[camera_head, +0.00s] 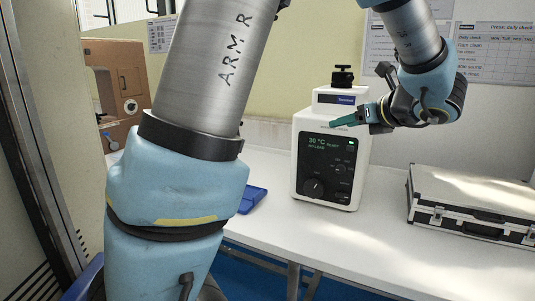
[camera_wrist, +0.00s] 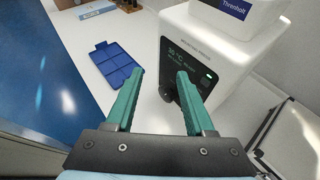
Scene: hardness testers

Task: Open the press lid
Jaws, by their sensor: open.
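The press (camera_head: 326,160) is a white machine with a dark front panel, a lit display and knobs. It stands on the white table. Its upper part, the lid (camera_head: 340,98), carries a blue label and a black knob (camera_head: 342,76) on top, and looks closed. My gripper (camera_head: 340,123) is in front of the press, near the top of its front panel. In the wrist view the two green fingers of my gripper (camera_wrist: 158,88) are apart with nothing between them. The press (camera_wrist: 215,45) fills the upper right there, with the label on its lid (camera_wrist: 232,8).
A silver case (camera_head: 472,205) lies on the table to the right. A blue compartment tray (camera_wrist: 113,62) lies left of the press. A brown machine (camera_head: 118,85) stands at the back left. Sheets (camera_head: 495,50) hang on the wall. The table front (camera_head: 330,240) is clear.

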